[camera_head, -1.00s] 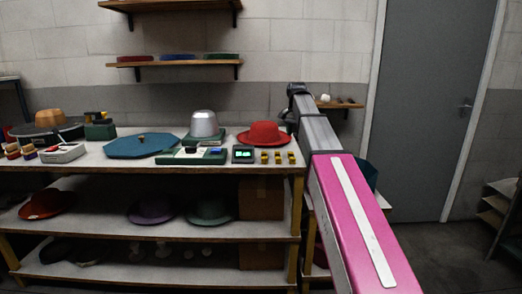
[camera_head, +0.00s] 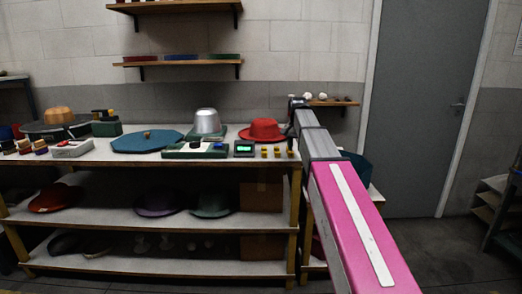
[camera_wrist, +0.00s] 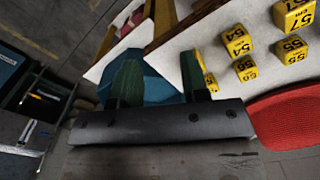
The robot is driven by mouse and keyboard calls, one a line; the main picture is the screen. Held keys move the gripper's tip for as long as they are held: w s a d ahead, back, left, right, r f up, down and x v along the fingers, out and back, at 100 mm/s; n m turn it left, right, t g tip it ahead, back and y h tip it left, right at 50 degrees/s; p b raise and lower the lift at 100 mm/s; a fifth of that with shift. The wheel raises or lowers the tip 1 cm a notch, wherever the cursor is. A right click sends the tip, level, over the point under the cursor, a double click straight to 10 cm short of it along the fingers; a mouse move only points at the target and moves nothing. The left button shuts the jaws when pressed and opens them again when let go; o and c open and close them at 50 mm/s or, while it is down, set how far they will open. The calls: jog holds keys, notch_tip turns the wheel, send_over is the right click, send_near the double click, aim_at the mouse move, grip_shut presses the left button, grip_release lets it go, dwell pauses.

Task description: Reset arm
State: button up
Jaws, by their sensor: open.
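My arm, pink and grey, reaches forward at the right end of the workbench (camera_head: 60,158) in the head view. Its far end is beside the red hat (camera_head: 264,130), and my gripper is mostly hidden there. In the wrist view my gripper (camera_wrist: 160,78) shows two dark green fingers, spread apart with nothing held between them. The red hat fills the right edge of that view (camera_wrist: 290,118). Several yellow numbered blocks (camera_wrist: 238,40) sit on the pale bench top beyond the right finger. A blue-teal object (camera_wrist: 160,88) shows behind the fingers, lower down and apart from them.
A silver hat form (camera_head: 206,122) on a green base, a teal octagonal board (camera_head: 148,141) and a small green-lit display (camera_head: 244,149) stand on the bench. Hats lie on the shelf below. A small wall shelf (camera_head: 335,103) is behind my arm. Floor is clear before the grey door (camera_head: 415,110).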

jog(key=s+d+f+n, duration=0.1)
jog(key=s+f+n, duration=0.1)
jog(key=s+f, duration=0.7)
jog(key=s+d+f+n, duration=0.1)
jog(key=s+f, duration=0.8)
jog(key=f, duration=0.6)
jog(key=s+d+f+n, duration=0.1)
jog(key=s+f+n, duration=0.1)
jog(key=s+f, duration=0.7)
notch_tip(320, 180, down, 4)
jog(key=shift+d+r+n, duration=0.1)
jog(key=shift+d+n, duration=0.2)
jog(key=shift+d, duration=0.1)
